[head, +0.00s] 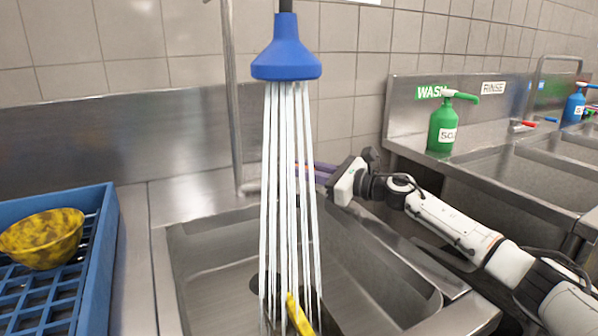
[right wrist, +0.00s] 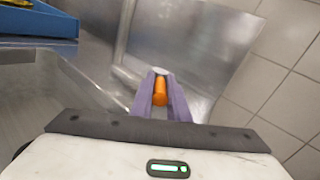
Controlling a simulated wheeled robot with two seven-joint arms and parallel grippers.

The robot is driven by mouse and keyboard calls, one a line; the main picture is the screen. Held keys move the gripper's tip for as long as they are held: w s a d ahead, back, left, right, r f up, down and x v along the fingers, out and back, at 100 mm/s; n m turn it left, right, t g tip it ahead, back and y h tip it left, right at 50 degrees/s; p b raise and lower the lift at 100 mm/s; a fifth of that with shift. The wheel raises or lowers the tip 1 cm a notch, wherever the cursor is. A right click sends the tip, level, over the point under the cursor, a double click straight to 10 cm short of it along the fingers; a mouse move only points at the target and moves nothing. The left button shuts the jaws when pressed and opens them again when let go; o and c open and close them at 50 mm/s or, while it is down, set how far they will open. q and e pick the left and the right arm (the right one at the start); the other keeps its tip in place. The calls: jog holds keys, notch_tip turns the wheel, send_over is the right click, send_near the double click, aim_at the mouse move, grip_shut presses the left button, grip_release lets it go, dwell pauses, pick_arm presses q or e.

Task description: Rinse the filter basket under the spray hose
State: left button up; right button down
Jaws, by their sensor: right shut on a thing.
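A blue spray head (head: 286,55) hangs at the top centre in the head view, and white streams of water (head: 285,160) run down from it into the sink. My right gripper (head: 312,172) is behind and right of the streams. In the right wrist view its purple fingers (right wrist: 160,100) are shut on a small orange cylinder (right wrist: 160,92); I cannot tell what it belongs to. Low in the sink a yellow bar (head: 298,315), perhaps a handle, shows beside a dark shape partly behind the water. I cannot tell which thing is the filter basket. My left gripper is not in view.
The steel sink basin (head: 200,255) lies below the spray. A blue rack (head: 100,260) with a mottled yellow bowl (head: 42,238) stands on the left counter. A green soap bottle (head: 442,125) and more sinks are at the right. A thin steel pipe (head: 232,100) rises behind the water.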

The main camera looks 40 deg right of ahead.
jog(key=c, duration=1.7)
grip_release()
jog(key=shift+s+d+f, duration=0.1)
jog(key=shift+s+d, duration=0.1)
jog(key=shift+s, duration=0.2)
jog(key=b+v, duration=0.2)
jog(key=v, duration=0.5)
jog(key=shift+s, duration=0.3)
jog(key=shift+s+d+b, duration=0.3)
jog(key=shift+s, duration=0.5)
